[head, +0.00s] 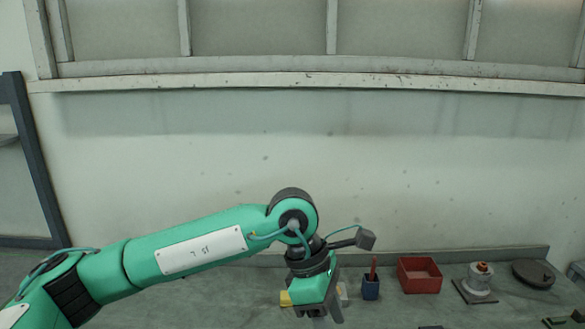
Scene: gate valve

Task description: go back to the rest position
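My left arm reaches in from the left, and my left gripper (322,312) points down at the bottom middle of the head view, over or in front of the grey bench. Its fingers are small and partly covered by its own wrist, so I cannot tell whether they are open or shut. A small yellow thing (285,298) shows beside the gripper on the left; I cannot tell if they touch. My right gripper is not in view.
On the grey bench (390,308) stand a blue cup (371,288) with a red item, a red bin (419,277), a white cylinder (480,282) with an orange top on a dark plate, and a dark round object (533,273). A pale wall (300,150) rises behind.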

